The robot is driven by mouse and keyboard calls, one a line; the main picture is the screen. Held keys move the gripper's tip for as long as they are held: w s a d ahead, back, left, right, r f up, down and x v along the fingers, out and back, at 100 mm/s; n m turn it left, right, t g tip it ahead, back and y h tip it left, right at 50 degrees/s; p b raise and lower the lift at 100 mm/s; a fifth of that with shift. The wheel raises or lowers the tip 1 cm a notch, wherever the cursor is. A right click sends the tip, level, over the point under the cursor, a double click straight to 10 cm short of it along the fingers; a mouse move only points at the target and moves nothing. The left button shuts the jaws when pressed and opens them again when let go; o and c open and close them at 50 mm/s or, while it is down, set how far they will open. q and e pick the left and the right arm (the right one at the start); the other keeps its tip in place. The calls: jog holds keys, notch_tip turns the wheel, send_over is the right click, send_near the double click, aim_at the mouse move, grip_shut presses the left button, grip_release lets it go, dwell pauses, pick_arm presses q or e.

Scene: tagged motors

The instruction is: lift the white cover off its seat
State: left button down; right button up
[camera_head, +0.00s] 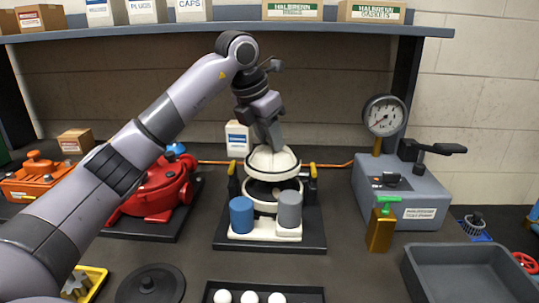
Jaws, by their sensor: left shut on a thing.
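The white cover (272,163) is a round, shallow dome. My left gripper (271,143) comes down on it from above and is shut on its top, hiding the middle of it. Below it, the white seat (262,206) shows as a ring with a dark opening, on a white base. A dark gap shows between the cover and the seat's ring, so the cover appears to be raised a little above it. My right gripper is not in view.
A blue cylinder (241,214) and a grey cylinder (289,210) stand in front of the seat. Yellow-and-black clamps (233,181) flank it. A red motor (155,190) is at left, a grey gauge box (402,195) at right. An empty grey tray (462,275) lies front right.

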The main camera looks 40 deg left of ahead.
pick_arm(q)
notch_tip(320, 180, up, 17)
jog(key=p, duration=0.5)
jog(key=shift+p, duration=0.35)
